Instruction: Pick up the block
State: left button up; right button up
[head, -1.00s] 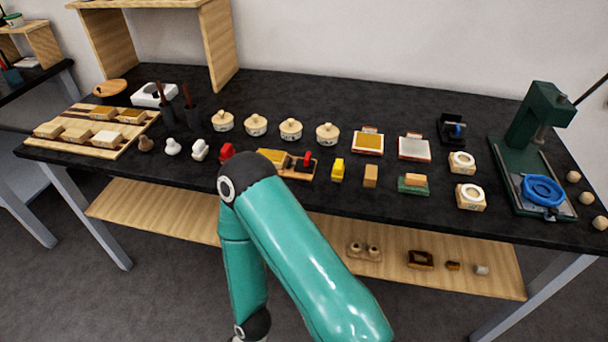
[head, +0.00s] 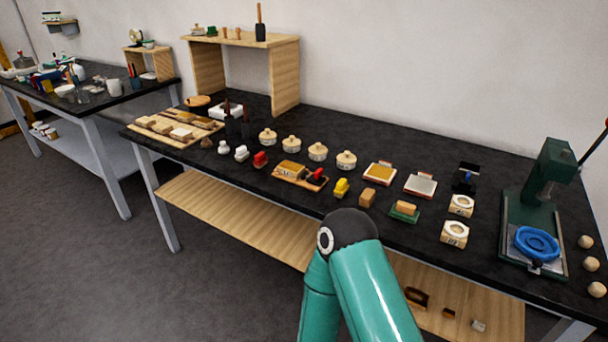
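Several block-like pieces are on the black table, and I cannot tell which one the task names. A plain wooden block (head: 367,198) stands near the front edge, with a yellow piece (head: 341,188) to its left. A tan block sits on a green base (head: 405,218) to its right. Several pale blocks (head: 161,128) lie on a wooden board (head: 150,135) at the far left. A teal arm link of mine (head: 372,295) with a dark joint rises from the bottom, in front of the table's edge. Neither gripper is in view.
Lidded pots (head: 318,151) stand in a row mid-table. A green press (head: 548,180) with a blue ring (head: 537,243) is at the right. A wooden shelf stand (head: 285,75) stands at the back. A second table (head: 90,110) is at the left. The rear of the table is mostly clear.

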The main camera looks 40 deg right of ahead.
aim_at(294, 170)
jog(key=z, duration=0.65)
jog(key=i, duration=1)
